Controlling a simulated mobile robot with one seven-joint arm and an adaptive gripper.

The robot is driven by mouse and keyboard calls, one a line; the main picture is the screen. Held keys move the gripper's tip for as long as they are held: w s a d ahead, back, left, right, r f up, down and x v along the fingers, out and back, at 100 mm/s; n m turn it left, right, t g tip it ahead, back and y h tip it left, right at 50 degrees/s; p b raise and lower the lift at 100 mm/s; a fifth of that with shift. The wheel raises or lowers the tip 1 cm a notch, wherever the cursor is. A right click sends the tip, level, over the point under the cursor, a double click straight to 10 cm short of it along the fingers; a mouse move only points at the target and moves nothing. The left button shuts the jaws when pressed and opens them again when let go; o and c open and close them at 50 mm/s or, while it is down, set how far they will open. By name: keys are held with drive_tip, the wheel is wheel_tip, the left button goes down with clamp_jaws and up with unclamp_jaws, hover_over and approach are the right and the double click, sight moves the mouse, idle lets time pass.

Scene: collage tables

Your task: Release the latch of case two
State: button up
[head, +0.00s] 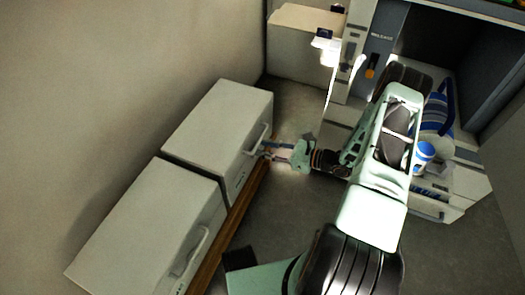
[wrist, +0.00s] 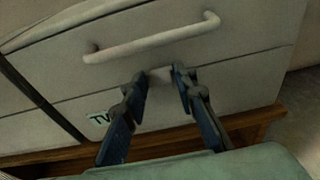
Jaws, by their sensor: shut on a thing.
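Case two (head: 212,120) is the farther of two pale box-shaped cases at the left in the head view. Its front fills the wrist view (wrist: 235,70), with a pale bar handle (wrist: 150,43) across the upper part and a seam below. A partly hidden label (wrist: 98,117) starting with "T" sits at lower left. My gripper (wrist: 160,76) is at the front, just under the handle, with its two dark fingers shut on the small pale latch (wrist: 160,73) between the tips. In the head view my gripper (head: 266,150) reaches the case from the right.
The other case (head: 145,232) stands close beside it, nearer to me, with a narrow gap. Both are on a wooden ledge (head: 232,223). At the right is a grey cabinet (head: 382,45) with a blue-and-white container (head: 436,115) and cup (head: 424,152). The floor between is mostly clear.

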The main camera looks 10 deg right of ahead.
drive_tip(key=shift+s+d+f+t+y+b, duration=0.3)
drive_tip(key=shift+d+f+t+y+b, duration=0.3)
drive_tip(key=shift+y, duration=0.25)
drive_tip(key=shift+s+d+f+t+y+b, duration=0.25)
drive_tip(key=shift+s+f+t+y, duration=0.1)
drive_tip(key=shift+t+y, duration=0.45)
drive_tip(key=o, duration=1)
wheel_tip(320, 180, up, 10)
